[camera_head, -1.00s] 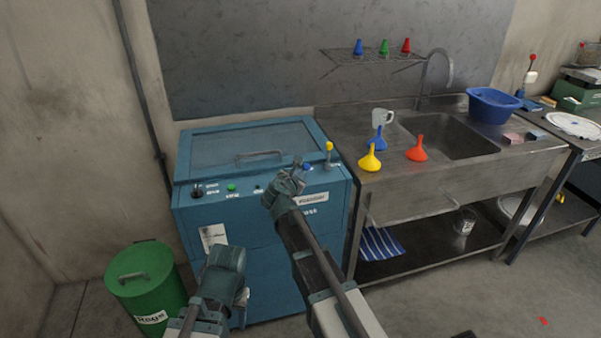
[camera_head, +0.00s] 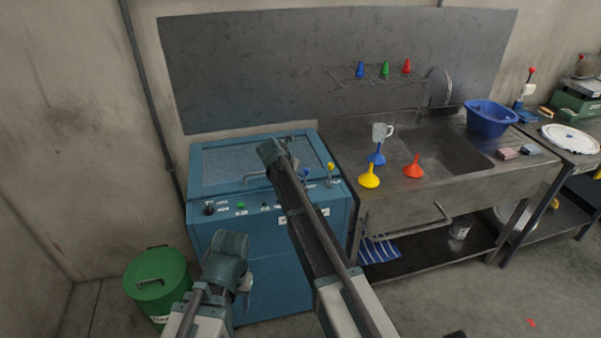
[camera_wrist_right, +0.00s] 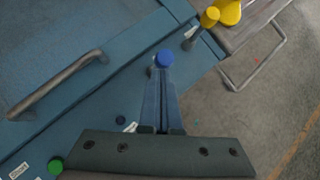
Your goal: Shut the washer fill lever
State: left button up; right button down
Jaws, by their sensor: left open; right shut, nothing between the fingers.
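The washer (camera_head: 275,255) is a blue cabinet with a lid and a bar handle. On its front top edge stand a lever with a blue knob (camera_head: 305,172) and, right of it, a lever with a yellow knob (camera_head: 330,167); I cannot tell which is the fill lever. In the right wrist view the blue knob (camera_wrist_right: 164,58) is at the tips of my shut, empty right gripper (camera_wrist_right: 164,76); contact is unclear. The yellow knob (camera_wrist_right: 209,17) is further right. My left gripper (camera_head: 244,282) is open in front of the washer, away from the levers.
A steel sink (camera_head: 445,150) adjoins the washer's right side, with a yellow funnel (camera_head: 369,178), a red funnel (camera_head: 413,167) and a mug (camera_head: 382,131) near its left end. A green bin (camera_head: 157,285) stands left. Open floor lies at front right.

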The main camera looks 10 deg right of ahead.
jog(key=shift+w+r, duration=0.1)
jog(key=shift+w, duration=0.4)
jog(key=shift+r, duration=0.15)
dwell(0.3)
jog(key=shift+r+p, duration=0.7)
jog(key=shift+p, duration=0.2)
jog(key=a+f+p+v, duration=0.1)
jog(key=p+v, duration=0.7)
jog(key=v, duration=0.5)
jog(key=shift+s+p, duration=0.35)
jog(key=shift+s, duration=0.05)
jog(key=shift+a+f, duration=0.1)
jog(key=shift+f, duration=0.05)
